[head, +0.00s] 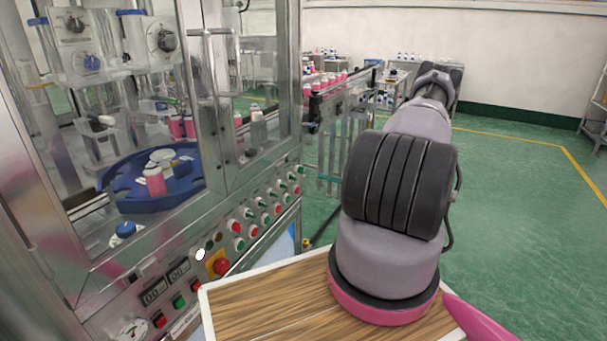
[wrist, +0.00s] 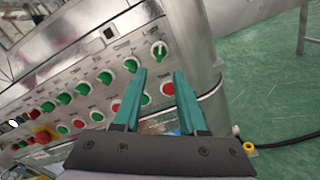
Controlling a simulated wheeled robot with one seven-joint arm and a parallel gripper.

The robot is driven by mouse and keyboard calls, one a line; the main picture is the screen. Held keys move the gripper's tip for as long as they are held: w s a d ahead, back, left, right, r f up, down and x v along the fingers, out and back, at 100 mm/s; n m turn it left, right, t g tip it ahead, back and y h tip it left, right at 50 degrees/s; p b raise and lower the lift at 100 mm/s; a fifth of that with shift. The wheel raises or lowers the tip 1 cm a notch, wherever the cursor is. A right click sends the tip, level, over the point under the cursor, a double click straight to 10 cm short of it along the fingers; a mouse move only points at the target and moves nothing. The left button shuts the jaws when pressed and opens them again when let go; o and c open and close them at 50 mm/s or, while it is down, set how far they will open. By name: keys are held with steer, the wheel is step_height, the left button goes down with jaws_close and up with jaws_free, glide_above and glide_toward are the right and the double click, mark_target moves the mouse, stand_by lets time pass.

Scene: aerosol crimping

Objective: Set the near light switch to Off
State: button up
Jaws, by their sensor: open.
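A control panel (wrist: 85,75) on the machine's front carries rows of green and red round controls. At its far end is a green rotary switch (wrist: 158,49) with a pale, roughly upright handle; its label is unreadable. I cannot tell which control is the near light switch. My gripper (wrist: 160,78) is open and empty, its teal fingers pointing at the panel's end. Between the fingertips a red button (wrist: 167,88) shows, below the rotary switch. No contact is visible. In the head view the same panel (head: 262,190) shows small; I cannot make out the fingers there.
The steel machine has a glazed enclosure with a blue turntable (head: 112,190) holding pink cans. A red emergency button (head: 221,265) and displays sit at the panel's near end. A conveyor (head: 335,90) runs behind. Green floor (head: 520,200) is clear to the right. A cable (wrist: 285,141) lies there.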

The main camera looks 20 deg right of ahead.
mark_target(301, 170)
steer(key=x, duration=0.9)
steer(key=shift+a, duration=0.1)
jaws_close()
